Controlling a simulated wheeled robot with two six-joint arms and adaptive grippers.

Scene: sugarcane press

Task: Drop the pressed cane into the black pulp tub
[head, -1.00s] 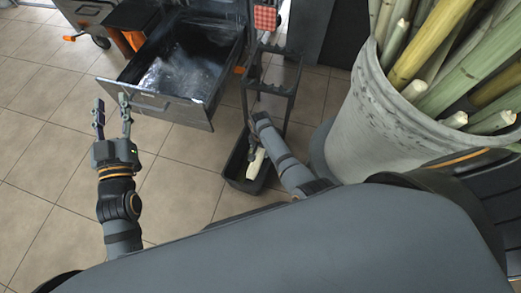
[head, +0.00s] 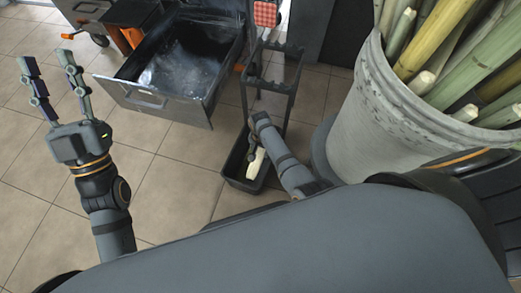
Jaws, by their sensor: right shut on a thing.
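The black pulp tub (head: 231,171) stands on the floor below the middle of the view. A pale piece of pressed cane (head: 256,164) shows over the tub's opening. My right gripper (head: 252,146) is shut on this cane at the tub; its fingers are small and partly hidden by my arm. I cannot tell whether the cane touches the tub's bottom. My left gripper (head: 50,84) is open and empty above the floor at the left, well apart from the tub.
An open metal drawer (head: 160,100) juts out left of a dark rack (head: 272,85) that stands behind the tub. A large grey bin (head: 375,120) full of cane stalks (head: 430,45) stands at the right. The tiled floor at the left is clear.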

